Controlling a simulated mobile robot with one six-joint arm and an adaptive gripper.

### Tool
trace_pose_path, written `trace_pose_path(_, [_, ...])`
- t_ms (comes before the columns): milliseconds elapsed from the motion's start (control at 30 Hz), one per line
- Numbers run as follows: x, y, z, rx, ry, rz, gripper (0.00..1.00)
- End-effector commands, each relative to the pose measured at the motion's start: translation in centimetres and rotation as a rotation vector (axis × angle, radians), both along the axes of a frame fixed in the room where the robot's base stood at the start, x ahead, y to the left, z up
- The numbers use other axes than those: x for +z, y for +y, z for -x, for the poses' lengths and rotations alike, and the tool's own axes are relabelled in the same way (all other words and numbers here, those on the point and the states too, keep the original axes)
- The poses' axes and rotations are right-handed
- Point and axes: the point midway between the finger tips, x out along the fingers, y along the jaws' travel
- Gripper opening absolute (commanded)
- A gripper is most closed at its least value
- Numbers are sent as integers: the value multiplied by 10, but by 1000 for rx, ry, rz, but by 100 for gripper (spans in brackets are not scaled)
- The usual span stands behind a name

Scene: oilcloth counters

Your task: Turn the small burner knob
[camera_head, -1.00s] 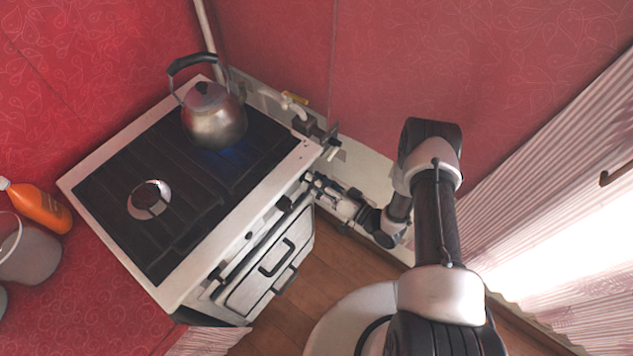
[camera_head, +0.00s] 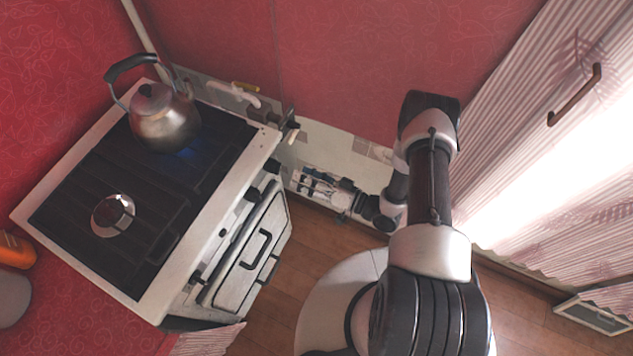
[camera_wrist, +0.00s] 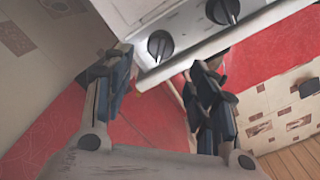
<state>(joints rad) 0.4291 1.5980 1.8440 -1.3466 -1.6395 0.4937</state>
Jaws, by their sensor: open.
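The stove (camera_head: 182,275) stands at the left in the head view, with dark knobs along its front edge. One knob (camera_head: 253,195) shows near the right end of that edge. In the wrist view one black knob (camera_wrist: 160,45) sits on the white panel just beyond my fingers, and another knob (camera_wrist: 223,10) is at the top edge. I cannot tell which knob serves the small burner. My gripper (camera_head: 302,180) is open and empty, to the right of the stove's front and apart from it. In the wrist view its fingers (camera_wrist: 160,80) are spread, touching no knob.
A metal kettle (camera_head: 165,122) stands on the back burner, with a blue flame beneath it. A bare burner (camera_head: 113,214) is nearer the front left. Oven handles (camera_head: 255,250) stick out below the knobs. A pipe with a valve (camera_head: 240,92) runs along the wall.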

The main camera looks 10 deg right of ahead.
Motion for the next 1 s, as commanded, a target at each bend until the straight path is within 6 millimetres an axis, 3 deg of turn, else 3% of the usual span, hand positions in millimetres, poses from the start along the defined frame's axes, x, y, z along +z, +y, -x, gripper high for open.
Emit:
trace_pose_path(100, [0, -17, 12, -5, 1, 0, 53])
trace_pose_path(300, [0, -31, 24, 0, 0, 0, 53])
trace_pose_path(1000, [0, -33, 26, 1, -1, 1, 53])
